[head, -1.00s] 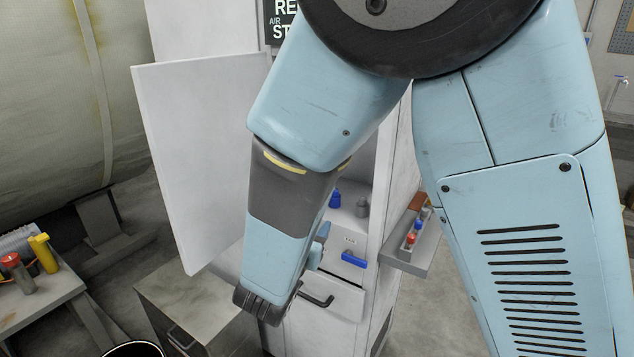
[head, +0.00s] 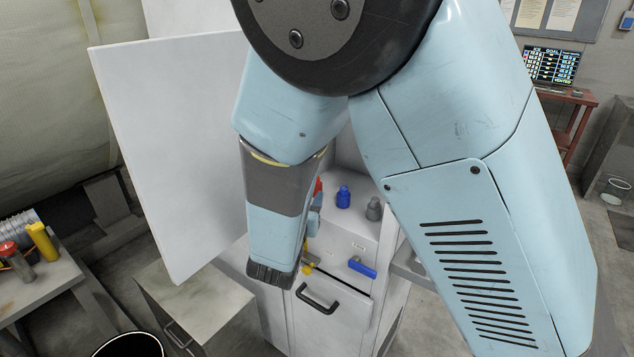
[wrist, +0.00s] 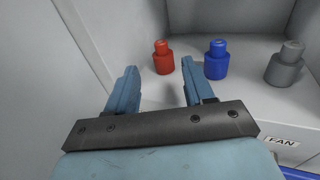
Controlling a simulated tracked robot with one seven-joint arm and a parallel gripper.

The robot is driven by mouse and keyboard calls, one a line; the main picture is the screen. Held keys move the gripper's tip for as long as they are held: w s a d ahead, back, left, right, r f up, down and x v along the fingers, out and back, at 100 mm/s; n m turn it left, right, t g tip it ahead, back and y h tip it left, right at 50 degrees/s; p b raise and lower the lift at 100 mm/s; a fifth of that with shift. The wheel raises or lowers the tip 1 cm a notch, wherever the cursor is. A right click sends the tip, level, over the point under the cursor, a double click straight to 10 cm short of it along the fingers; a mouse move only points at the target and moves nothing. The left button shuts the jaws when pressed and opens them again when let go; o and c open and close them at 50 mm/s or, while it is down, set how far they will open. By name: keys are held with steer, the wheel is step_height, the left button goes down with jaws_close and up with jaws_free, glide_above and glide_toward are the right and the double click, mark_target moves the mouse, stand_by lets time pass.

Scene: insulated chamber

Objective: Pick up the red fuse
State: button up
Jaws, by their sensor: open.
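The red fuse (wrist: 163,60) stands upright on the cabinet's white shelf, and in the wrist view it shows beyond and between my two fingers. In the head view only a sliver of the red fuse (head: 319,187) shows past my arm. My gripper (wrist: 160,82) is open and empty, with its blue fingers apart and short of the fuse. In the head view my gripper (head: 312,218) is at the cabinet front, mostly hidden behind my wrist.
A blue fuse (wrist: 217,60) and a grey fuse (wrist: 286,65) stand to the right of the red one. The open cabinet door (head: 170,150) is on the left. Below the shelf are a blue handle (head: 362,268) and a drawer with a black handle (head: 317,300).

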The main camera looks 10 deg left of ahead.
steer(key=shift+w+f, duration=0.15)
steer(key=shift+w, duration=4.1)
jaws_close()
